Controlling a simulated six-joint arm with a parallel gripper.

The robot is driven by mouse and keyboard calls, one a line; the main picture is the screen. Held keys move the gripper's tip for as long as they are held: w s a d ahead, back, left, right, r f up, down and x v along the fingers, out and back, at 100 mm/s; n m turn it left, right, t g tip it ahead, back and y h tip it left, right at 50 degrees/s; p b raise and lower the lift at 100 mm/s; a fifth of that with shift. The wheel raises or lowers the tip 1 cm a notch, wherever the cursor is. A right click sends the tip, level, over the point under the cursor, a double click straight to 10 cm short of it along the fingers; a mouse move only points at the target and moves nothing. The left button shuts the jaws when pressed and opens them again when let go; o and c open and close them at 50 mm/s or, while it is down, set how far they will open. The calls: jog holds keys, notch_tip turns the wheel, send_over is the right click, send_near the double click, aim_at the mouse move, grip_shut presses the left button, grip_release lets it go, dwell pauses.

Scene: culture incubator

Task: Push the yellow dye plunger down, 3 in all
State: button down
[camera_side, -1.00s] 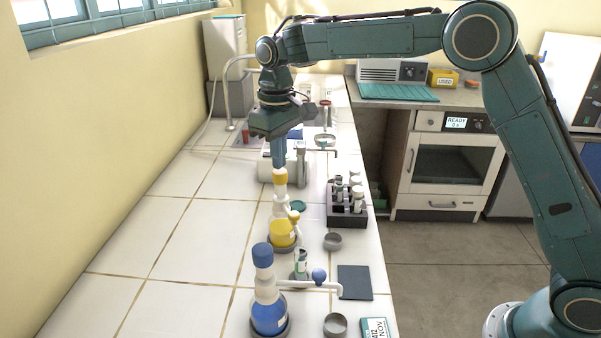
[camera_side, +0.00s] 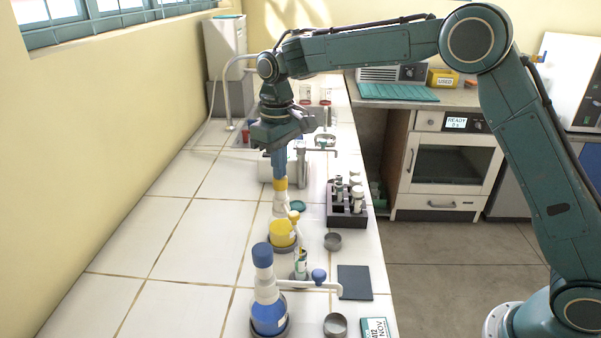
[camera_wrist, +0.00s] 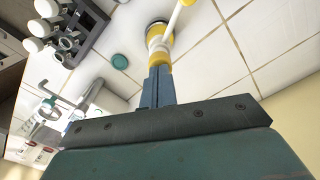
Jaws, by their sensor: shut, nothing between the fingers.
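The yellow dye bottle (camera_side: 282,237) stands on the white tiled counter behind the blue one. In the wrist view the shut fingers (camera_wrist: 158,82) also end at the yellow plunger (camera_wrist: 159,57). A small vial (camera_side: 301,264) stands near the yellow bottle's spout, with yellow now showing in it. The blue dye bottle (camera_side: 268,313) is in front with its plunger (camera_side: 262,255) raised.
A dark rack of tubes (camera_side: 347,213) stands right of the yellow bottle, near the counter edge. A small grey dish (camera_side: 332,241) and a dark square pad (camera_side: 354,282) lie nearby. The left counter is clear.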

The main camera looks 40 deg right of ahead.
dwell(0.4)
jog(key=shift+r, duration=1.55)
jog(key=shift+r, duration=0.1)
notch_tip(320, 180, up, 6)
jog(key=shift+f, duration=0.1)
dwell(0.6)
jog(key=shift+s, duration=0.1)
